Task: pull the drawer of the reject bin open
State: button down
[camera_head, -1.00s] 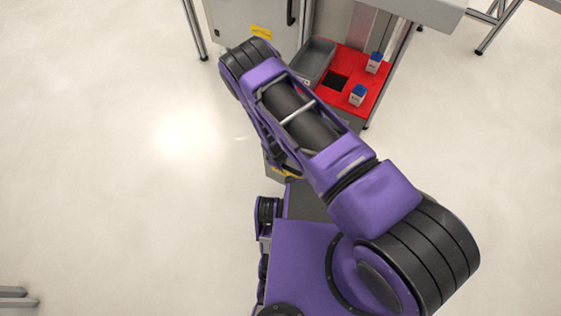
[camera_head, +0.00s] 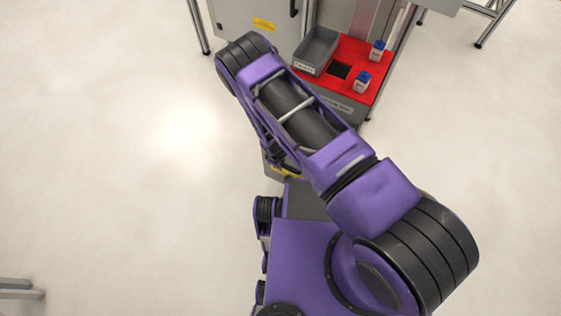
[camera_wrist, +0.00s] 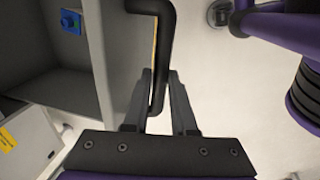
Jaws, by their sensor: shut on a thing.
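The reject bin (camera_head: 342,101) has a grey front with a label strip below a red top with a dark square opening. My arm covers its lower part in the head view. In the wrist view, my gripper (camera_wrist: 158,80) has its fingers on both sides of a black bar handle (camera_wrist: 160,40) and is shut on it. The handle is on a grey drawer front (camera_wrist: 122,55). Left of that front, the drawer's hollow inside (camera_wrist: 45,60) shows, so the drawer stands at least partly open. A blue-capped item (camera_wrist: 71,21) lies in it.
Two white bottles with blue caps, one at the back (camera_head: 377,51) and one nearer (camera_head: 362,81), stand on the red top. A grey tray (camera_head: 317,48) stands at its left. A grey cabinet (camera_head: 240,12) is behind.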

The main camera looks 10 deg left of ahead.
jog(key=c, duration=0.7)
grip_release()
jog(key=s+r+p, duration=0.1)
jog(key=r, duration=0.4)
jog(key=s+r+p, duration=0.1)
jog(key=r, duration=0.5)
jog(key=s+a+r+p, duration=0.1)
jog(key=r, duration=0.5)
jog(key=shift+a, duration=0.1)
jog(key=shift+r, duration=0.1)
